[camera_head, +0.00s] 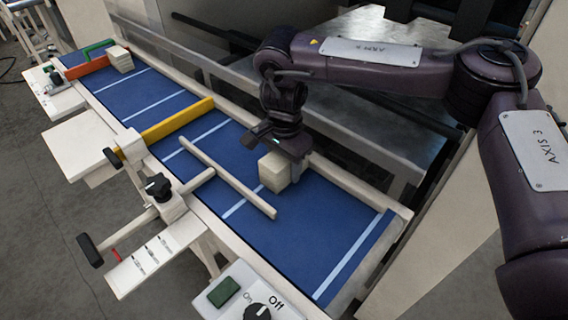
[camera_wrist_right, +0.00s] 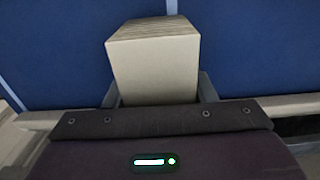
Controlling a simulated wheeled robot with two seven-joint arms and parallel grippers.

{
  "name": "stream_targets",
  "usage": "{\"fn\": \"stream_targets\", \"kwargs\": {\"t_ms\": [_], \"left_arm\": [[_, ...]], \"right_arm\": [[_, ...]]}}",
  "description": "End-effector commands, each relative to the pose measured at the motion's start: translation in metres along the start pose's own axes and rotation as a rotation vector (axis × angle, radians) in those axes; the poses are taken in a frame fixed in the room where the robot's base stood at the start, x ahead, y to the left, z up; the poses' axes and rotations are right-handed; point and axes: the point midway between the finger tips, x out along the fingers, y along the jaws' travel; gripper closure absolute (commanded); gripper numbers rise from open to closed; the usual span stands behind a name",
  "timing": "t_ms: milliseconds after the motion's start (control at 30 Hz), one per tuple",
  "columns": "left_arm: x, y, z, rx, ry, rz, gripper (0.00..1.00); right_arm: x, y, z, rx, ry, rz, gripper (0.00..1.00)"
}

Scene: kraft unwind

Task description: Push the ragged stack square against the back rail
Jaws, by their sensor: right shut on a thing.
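A small cream stack of sheets (camera_head: 273,171) sits on the blue belt (camera_head: 325,230), under my right gripper (camera_head: 279,152). The gripper is shut on the stack. In the right wrist view the stack (camera_wrist_right: 155,65) stands between the two fingers, with fine layered edges on its far top. The cream back rail (camera_head: 345,180) runs along the belt's far side. My gripper hides the stretch between stack and rail, so I cannot tell if they touch. My left gripper is not in view.
A cream pusher bar (camera_head: 228,178) lies over the belt in front of the stack, joined to a black-knobbed clamp (camera_head: 160,190). A yellow bar (camera_head: 178,120) and a red bar (camera_head: 86,68) cross the belt. Another stack (camera_head: 120,59) sits far left. The belt's right end is clear.

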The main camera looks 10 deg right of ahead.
Motion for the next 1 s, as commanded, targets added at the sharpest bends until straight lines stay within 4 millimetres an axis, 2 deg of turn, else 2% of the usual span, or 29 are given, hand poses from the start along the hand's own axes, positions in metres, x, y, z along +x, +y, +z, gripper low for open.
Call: {"fn": "stream_targets", "kwargs": {"t_ms": [867, 900, 1000], "left_arm": [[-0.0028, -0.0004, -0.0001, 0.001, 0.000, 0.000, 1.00], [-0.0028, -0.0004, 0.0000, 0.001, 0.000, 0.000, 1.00], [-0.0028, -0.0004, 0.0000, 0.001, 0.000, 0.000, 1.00]], "right_arm": [[0.0013, -0.0003, 0.0031, 0.002, 0.002, -0.001, 0.72], [0.0014, -0.0003, 0.0032, 0.002, 0.002, -0.001, 0.44], [0.0015, -0.0002, 0.0034, 0.001, 0.001, -0.001, 0.31]]}}
